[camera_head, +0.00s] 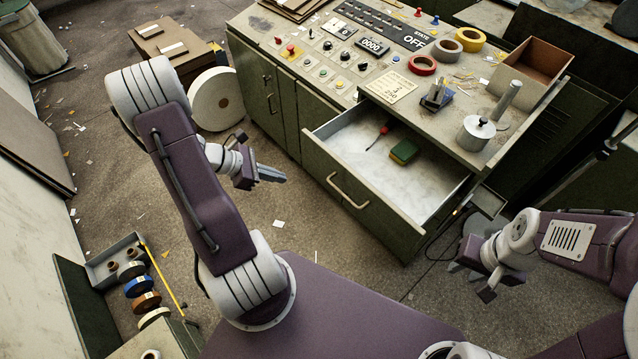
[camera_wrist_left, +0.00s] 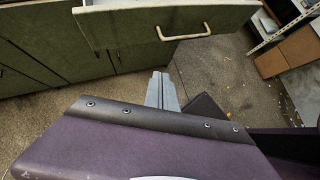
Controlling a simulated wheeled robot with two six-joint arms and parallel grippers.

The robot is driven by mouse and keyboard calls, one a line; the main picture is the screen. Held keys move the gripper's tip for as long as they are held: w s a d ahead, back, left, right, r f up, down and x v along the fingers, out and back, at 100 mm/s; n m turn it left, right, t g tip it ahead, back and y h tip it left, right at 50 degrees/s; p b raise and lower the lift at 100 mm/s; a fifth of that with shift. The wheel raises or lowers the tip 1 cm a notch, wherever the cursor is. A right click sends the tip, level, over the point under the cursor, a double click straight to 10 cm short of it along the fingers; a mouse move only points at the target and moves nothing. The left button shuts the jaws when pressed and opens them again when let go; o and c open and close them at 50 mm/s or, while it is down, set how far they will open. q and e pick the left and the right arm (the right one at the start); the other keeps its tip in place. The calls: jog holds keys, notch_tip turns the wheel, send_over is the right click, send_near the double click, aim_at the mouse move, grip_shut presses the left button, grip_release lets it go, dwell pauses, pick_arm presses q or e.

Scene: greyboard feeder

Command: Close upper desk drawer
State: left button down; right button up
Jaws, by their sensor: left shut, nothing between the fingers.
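The upper desk drawer (camera_head: 358,183) is pulled out of the green desk and stands open. Its front has a pale bar handle (camera_head: 347,191), which also shows in the left wrist view (camera_wrist_left: 184,33). Inside lie a red-handled screwdriver (camera_head: 378,136) and a green and yellow sponge (camera_head: 404,152). My left gripper (camera_head: 282,177) is shut and empty, left of the drawer front and apart from it. In the left wrist view its fingers (camera_wrist_left: 161,88) point toward the floor below the drawer. My right gripper (camera_head: 484,281) is right of the drawer, near the floor area; its finger gap is unclear.
The desk top carries a control panel (camera_head: 373,45), tape rolls (camera_head: 422,65), a metal pot (camera_head: 477,131) and an open cardboard box (camera_head: 530,62). A large white roll (camera_head: 216,99) stands left of the desk. The floor before the drawer is mostly clear.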

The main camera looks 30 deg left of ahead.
pick_arm(q)
jog(key=w+d+r+x, duration=0.1)
jog(key=r+x, duration=0.1)
jog(key=x, duration=1)
jog(key=shift+w+d, duration=0.35)
jog(key=shift+d, duration=0.25)
pick_arm(e)
jog(key=shift+d+r, duration=0.1)
pick_arm(q)
jog(key=shift+w+f, duration=0.1)
jog(key=shift+f, duration=0.05)
